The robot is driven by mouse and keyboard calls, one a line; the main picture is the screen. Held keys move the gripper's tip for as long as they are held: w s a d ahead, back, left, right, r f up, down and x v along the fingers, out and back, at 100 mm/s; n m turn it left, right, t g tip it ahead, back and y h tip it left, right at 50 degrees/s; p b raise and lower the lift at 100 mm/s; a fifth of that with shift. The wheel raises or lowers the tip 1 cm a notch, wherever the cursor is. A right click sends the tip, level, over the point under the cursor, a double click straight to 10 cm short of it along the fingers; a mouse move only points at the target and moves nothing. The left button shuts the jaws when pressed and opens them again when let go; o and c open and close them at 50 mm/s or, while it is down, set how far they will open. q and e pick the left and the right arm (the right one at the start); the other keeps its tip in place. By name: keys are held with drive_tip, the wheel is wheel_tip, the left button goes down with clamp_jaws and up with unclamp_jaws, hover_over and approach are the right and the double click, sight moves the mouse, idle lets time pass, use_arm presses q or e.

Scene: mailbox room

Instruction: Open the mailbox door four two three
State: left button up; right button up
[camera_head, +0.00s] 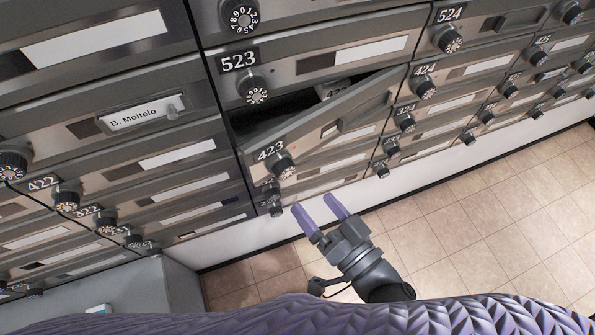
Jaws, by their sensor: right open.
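The mailbox door 423 (325,130) stands tilted outward from the bank, with its number plate and round dial (283,166) at its lower left. A dark opening shows behind its upper edge, with a pale item (333,90) inside. My right gripper (320,208) is open and empty, its two purple fingers pointing up toward the bank. It shows below the door, apart from it in the picture. My left gripper is not in view.
Door 523 (310,64) above looks shut. Door 422 (110,165) is to the left and door 424 (470,80) to the right. A grey box (135,290) stands at lower left. The tiled floor (480,220) at right is clear.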

sight(289, 172)
drive_tip(key=x, duration=0.9)
drive_tip(key=shift+d, duration=0.1)
clamp_jaws()
